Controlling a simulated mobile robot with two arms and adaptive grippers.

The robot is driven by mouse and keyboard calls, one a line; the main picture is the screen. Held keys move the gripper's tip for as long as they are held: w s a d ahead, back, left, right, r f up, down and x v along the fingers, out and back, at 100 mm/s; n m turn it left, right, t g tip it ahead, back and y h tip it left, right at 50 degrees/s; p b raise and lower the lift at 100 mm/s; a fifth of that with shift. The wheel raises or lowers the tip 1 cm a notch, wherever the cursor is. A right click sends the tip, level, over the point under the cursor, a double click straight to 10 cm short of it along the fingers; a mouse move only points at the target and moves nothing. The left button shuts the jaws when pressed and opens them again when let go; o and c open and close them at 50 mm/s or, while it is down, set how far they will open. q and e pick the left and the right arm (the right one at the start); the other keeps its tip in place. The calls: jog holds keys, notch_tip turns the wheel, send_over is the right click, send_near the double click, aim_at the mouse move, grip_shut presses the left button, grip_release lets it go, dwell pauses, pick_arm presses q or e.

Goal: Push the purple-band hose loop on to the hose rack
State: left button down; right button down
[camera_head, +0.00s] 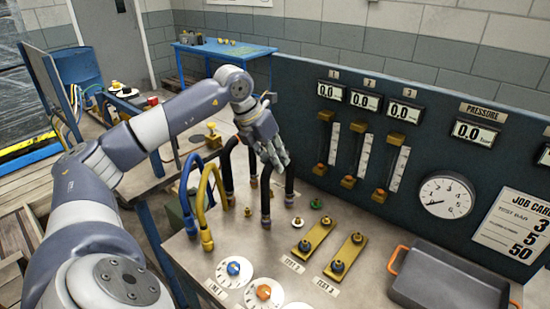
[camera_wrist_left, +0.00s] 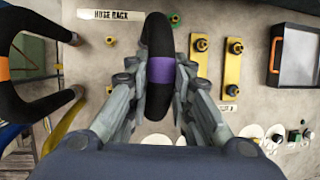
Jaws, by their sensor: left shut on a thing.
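The purple-band hose loop is a black hose arch (camera_head: 265,187) in the head view, its legs hanging below my left gripper (camera_head: 272,153). In the left wrist view the loop (camera_wrist_left: 156,36) runs between the fingers of my left gripper (camera_wrist_left: 160,88), which is shut on it at the purple band (camera_wrist_left: 161,70). The lower ends are close to the bench panel; I cannot tell whether they touch or sit on fittings. The hose rack area of the panel carries a HOSE RACK label (camera_wrist_left: 110,14). My right gripper is not in view.
To the left stand a blue hose (camera_head: 186,180), a yellow hose (camera_head: 204,190) and another black hose (camera_head: 228,165) with an orange band (camera_wrist_left: 4,69). Brass bars (camera_head: 314,235), dials (camera_head: 235,270) and a grey tray (camera_head: 445,280) occupy the panel's front and right. Gauges line the upright board.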

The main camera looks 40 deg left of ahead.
pick_arm(q)
jog(key=shift+w+a+r, duration=0.15)
jog(key=shift+a+r, duration=0.05)
jog(key=shift+r, duration=0.05)
jog(key=c, duration=1.4)
grip_release()
jog(key=shift+a, duration=0.1)
jog(key=shift+o, duration=0.3)
jog(key=shift+f, duration=0.15)
jog(key=v, duration=1.2)
jog(key=shift+f, duration=0.1)
